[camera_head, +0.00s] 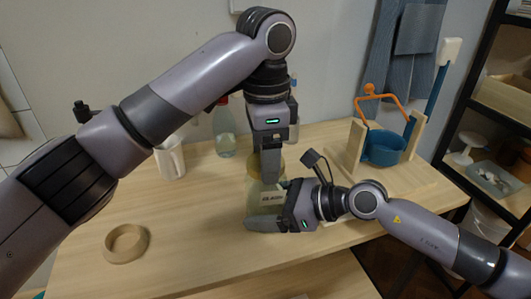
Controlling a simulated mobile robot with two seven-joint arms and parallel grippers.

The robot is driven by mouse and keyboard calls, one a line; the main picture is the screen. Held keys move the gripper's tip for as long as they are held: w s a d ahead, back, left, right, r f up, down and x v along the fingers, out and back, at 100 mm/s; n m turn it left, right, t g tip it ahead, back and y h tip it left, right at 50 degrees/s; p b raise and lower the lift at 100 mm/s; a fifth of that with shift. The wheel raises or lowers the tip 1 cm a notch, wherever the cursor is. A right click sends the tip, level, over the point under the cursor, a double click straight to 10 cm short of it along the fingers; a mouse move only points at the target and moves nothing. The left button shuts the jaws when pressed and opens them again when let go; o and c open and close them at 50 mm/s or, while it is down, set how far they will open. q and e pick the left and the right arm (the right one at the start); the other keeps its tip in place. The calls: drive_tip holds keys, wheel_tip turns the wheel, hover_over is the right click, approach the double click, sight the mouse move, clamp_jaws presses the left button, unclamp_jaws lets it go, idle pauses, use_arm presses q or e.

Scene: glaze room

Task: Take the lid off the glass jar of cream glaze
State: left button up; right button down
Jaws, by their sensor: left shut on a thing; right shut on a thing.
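The glass jar (263,212) of cream glaze stands upright on the wooden table, with a dark-lettered label on its front. Its tan lid (252,168) shows at the jar's top, mostly hidden behind my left gripper. My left gripper (271,176) points down from above and is shut on the lid. My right gripper (284,209) comes in from the right and is shut on the jar's body, covering its right side. I cannot tell whether there is a gap between lid and jar.
A wooden ring (125,243) lies at the table's front left. A white mug (170,159) and a clear bottle (224,132) stand behind the jar to the left. A wooden stand (352,148) with a blue pot (383,147) is at the back right. The table's left middle is clear.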

use_arm(q)
drive_tip(key=n, duration=0.4)
drive_tip(key=shift+n, duration=0.4)
drive_tip(key=n, duration=1.1)
drive_tip(key=shift+n, duration=0.4)
drive_tip(key=n, duration=0.4)
drive_tip(key=shift+n, duration=0.3)
drive_tip(key=n, duration=0.3)
drive_tip(key=shift+r, duration=0.1)
drive_tip(key=n, duration=0.4)
drive_tip(key=shift+n, duration=0.3)
drive_tip(key=n, duration=0.4)
drive_tip(key=shift+r, duration=0.15)
